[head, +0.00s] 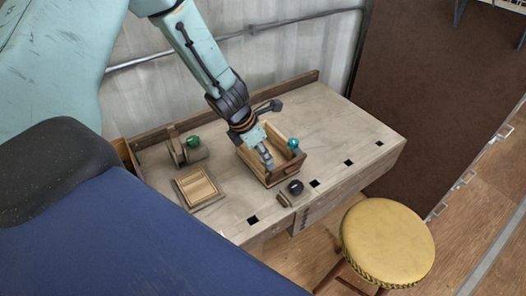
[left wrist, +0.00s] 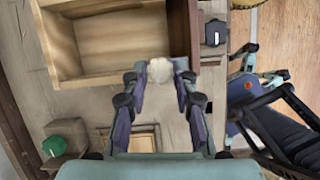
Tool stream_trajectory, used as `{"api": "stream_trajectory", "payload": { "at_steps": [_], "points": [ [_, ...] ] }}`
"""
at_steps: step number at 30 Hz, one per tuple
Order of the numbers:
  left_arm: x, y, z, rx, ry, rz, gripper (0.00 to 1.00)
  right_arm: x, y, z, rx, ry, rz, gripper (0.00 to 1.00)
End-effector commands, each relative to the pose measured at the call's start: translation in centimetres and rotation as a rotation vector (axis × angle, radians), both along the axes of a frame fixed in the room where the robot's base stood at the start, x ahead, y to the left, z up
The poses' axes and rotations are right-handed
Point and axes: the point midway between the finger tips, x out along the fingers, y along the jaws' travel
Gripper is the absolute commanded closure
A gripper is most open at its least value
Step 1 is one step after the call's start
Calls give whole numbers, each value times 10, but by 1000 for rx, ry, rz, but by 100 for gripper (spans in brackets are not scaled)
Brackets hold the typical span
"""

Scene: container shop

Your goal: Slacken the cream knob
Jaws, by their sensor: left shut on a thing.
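The cream knob (left wrist: 159,70) is a small pale round piece at the wall of an open wooden box in the left wrist view. My left gripper (left wrist: 157,78) has a fingertip on each side of it and is shut on it. In the head view my left gripper (head: 268,163) reaches down at the box (head: 283,174) on the workbench, and the knob is hidden there. My right gripper (left wrist: 262,72) shows at the right of the left wrist view, away from the knob, with its fingers apart.
A teal ball (head: 293,142) is at the box's right corner. A green knob (head: 193,141) sits on a wooden fixture at left. A framed wooden tray (head: 182,193) and a dark knob (head: 295,187) are near the bench's front. A yellow stool (head: 388,242) stands before the bench. The bench's right is clear.

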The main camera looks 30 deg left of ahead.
Motion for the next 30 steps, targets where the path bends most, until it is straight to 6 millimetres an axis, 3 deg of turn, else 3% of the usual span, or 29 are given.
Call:
{"api": "stream_trajectory", "payload": {
  "at_steps": [6, 17, 30],
  "points": [
    [0, 0, 0, 0, 0, 0, 100, 0, 0, 0, 0, 0, 0, 60],
    [0, -1, -1, 0, 0, 32, 100, 0, 0, -5, 0, 0, 0, 60],
    [-1, -2, -3, 1, -1, 231, 100, 0, 0, -32, 0, 0, 0, 60]
  ]
}}
